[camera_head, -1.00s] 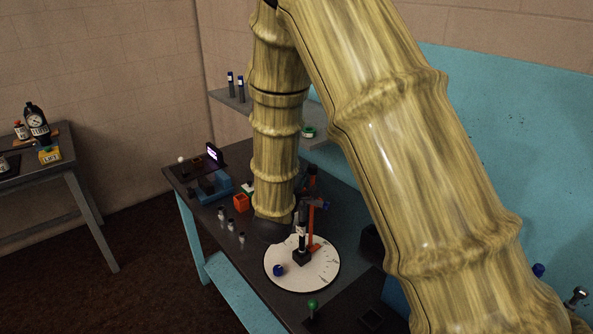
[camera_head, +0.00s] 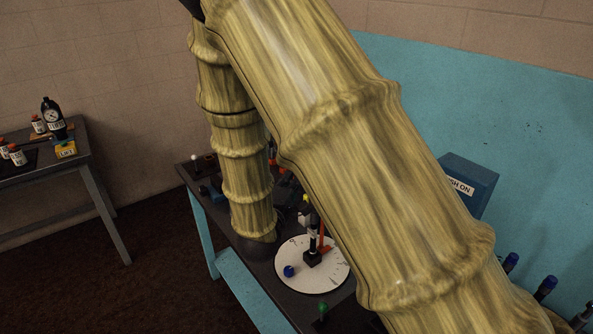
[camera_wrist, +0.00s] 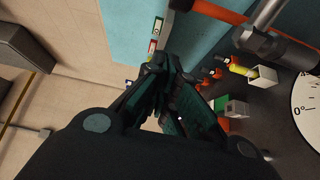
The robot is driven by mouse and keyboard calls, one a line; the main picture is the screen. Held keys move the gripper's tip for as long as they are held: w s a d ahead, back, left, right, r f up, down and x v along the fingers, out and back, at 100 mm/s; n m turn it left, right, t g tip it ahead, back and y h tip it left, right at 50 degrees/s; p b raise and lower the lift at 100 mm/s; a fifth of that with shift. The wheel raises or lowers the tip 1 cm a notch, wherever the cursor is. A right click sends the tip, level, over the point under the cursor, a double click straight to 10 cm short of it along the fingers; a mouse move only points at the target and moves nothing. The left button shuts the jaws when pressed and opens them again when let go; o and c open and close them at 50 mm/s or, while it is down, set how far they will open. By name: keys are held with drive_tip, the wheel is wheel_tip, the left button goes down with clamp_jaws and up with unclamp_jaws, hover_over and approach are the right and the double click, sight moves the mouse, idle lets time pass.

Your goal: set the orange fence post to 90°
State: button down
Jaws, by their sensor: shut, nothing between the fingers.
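The orange fence post (camera_head: 321,236) stands upright at the white dial (camera_head: 292,253) in the head view, partly behind a dark upright part and beside my arm. The dial has tick marks and a blue knob (camera_head: 289,271) near its front left. In the wrist view, part of the dial (camera_wrist: 308,90) shows at the right edge with a 0° mark, and an orange bar (camera_wrist: 218,11) crosses the top. My gripper (camera_wrist: 160,65) is shut and empty in the wrist view, apart from the dial. In the head view my arm hides most of the gripper; the post's angle cannot be read.
The dark bench (camera_head: 268,292) carries small items around the dial, including a green knob (camera_head: 323,308) in front. A blue box (camera_head: 470,184) stands at the right by the blue wall panel. A second table (camera_head: 95,150) with bottles and a gauge is at the left.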

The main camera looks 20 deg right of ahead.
drive_tip(key=w+a+f+n+g+y+b, duration=0.15)
drive_tip(key=w+a+f+g+y, duration=0.35)
drive_tip(key=a, duration=0.6)
drive_tip(key=w+a+f+n+g+y+b, duration=0.1)
drive_tip(key=w+a+f+n+g+y, duration=0.2)
drive_tip(key=w+a+f+y, duration=0.55)
drive_tip(key=s+d+r+m+g+h+b, duration=0.1)
drive_tip(key=s+d+r+g+h, duration=0.2)
drive_tip(key=d+r+g+h, duration=0.55)
drive_tip(key=s+d+r+m+g+h+b, duration=0.1)
drive_tip(key=s+d+r+g+h+b, duration=0.15)
drive_tip(key=d+r, duration=0.7)
drive_tip(key=s+d+f+t+p, duration=0.1)
drive_tip(key=s+d+f+p, duration=0.3)
drive_tip(key=s+d+p, duration=0.1)
drive_tip(key=shift+s+d+y+p, duration=0.4)
drive_tip(key=shift+d+p, duration=0.25)
drive_tip(key=shift+d, duration=0.3)
drive_tip(key=shift+d+r+n, duration=0.1)
drive_tip(key=shift+n, duration=0.15)
